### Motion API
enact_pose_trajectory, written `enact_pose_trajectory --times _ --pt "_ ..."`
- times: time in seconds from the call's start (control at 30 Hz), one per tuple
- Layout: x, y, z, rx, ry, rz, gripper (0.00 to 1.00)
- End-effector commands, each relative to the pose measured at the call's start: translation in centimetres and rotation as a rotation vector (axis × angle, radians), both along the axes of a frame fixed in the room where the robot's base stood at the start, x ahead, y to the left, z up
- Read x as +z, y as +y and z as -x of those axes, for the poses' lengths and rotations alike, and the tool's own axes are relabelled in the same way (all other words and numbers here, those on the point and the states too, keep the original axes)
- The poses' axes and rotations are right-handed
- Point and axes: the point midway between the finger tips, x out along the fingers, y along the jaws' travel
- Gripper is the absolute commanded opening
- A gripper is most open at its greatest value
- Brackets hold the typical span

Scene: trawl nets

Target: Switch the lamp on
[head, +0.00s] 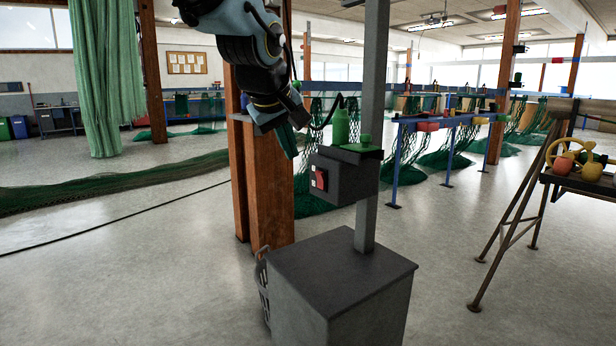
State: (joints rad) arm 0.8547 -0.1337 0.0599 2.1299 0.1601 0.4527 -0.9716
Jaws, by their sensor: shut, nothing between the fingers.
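A dark switch box (345,182) is fixed to a grey upright post (374,95). A red switch (320,179) with small pale parts beside it is on its left-hand face. My gripper (289,150) comes down from the top, up and left of the red switch and apart from it in the picture. Its fingers are shut and empty. I cannot make out a lamp belonging to this switch; the post runs out of the top of the view.
A green bottle (340,127) and a small green item (366,140) stand above the box. A dark pedestal (335,270) is below. Wooden posts (268,190) stand close behind my gripper. A workbench (590,184) is at right. Floor at left front is clear.

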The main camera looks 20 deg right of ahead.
Motion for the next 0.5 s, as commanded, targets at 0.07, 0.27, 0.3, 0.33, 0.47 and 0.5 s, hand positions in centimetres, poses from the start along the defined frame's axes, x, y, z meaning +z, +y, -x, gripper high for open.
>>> enact_pose_trajectory --times 0.07,0.27,0.3,0.33,0.47,0.5 --pt "0.0 0.0 0.0 0.0 0.0 -0.001 0.0" --pt "-0.4 -0.1 -0.3 0.0 0.001 -0.003 0.0" --pt "-0.7 -0.3 -0.4 0.0 0.001 -0.003 0.0" --pt "-0.9 -0.4 -0.6 0.0 0.002 -0.003 0.0" --pt "-2.7 -1.3 -1.6 0.0 0.004 -0.006 0.0" --pt "-3.3 -1.6 -2.0 0.0 0.003 -0.005 0.0"
